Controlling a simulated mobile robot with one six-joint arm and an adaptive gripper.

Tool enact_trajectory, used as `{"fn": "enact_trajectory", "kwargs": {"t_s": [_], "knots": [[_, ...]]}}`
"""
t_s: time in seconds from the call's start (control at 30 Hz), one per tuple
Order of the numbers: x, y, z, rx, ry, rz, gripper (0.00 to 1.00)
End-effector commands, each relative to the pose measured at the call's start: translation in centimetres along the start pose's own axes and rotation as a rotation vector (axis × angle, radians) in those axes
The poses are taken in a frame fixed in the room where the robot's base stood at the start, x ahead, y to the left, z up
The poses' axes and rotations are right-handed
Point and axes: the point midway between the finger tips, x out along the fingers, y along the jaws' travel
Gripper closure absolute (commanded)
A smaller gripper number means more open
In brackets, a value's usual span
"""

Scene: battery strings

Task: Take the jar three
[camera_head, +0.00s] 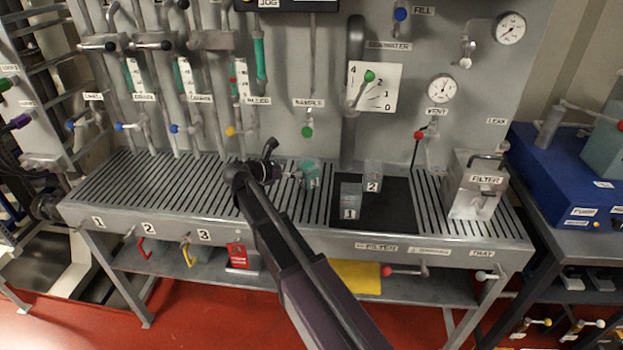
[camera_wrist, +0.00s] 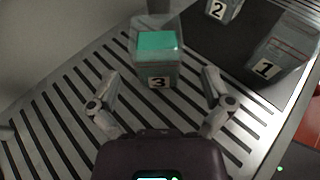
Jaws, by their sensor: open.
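Jar three (camera_head: 312,172) is a clear jar with teal contents, standing on the slatted bench top (camera_head: 130,185). In the wrist view, jar three (camera_wrist: 158,58) stands upright straight ahead, its "3" label facing me. My gripper (camera_head: 291,174) is just left of it in the head view. In the wrist view my gripper (camera_wrist: 160,78) is open, with one finger on each side of the jar's near face. Gaps show between the fingers and the jar, and nothing is held.
Jar one (camera_head: 350,199) and jar two (camera_head: 372,175) stand to the right on a black mat (camera_head: 390,213). The filter box (camera_head: 474,185) is farther right. Valve handles and pipes on the panel hang behind the bench. The slats to the left are clear.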

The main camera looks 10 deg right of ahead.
Motion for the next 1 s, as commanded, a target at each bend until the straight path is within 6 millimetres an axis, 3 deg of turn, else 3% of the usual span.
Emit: {"fn": "enact_trajectory", "kwargs": {"t_s": [0.2,0.67,1.0], "knots": [[1.9,0.0,-0.1,0.001,0.0,0.0,0.0],[2.2,0.1,0.0,0.0,0.0,0.0,0.0],[5.7,0.3,-0.1,0.0,0.0,-0.001,0.0]]}}
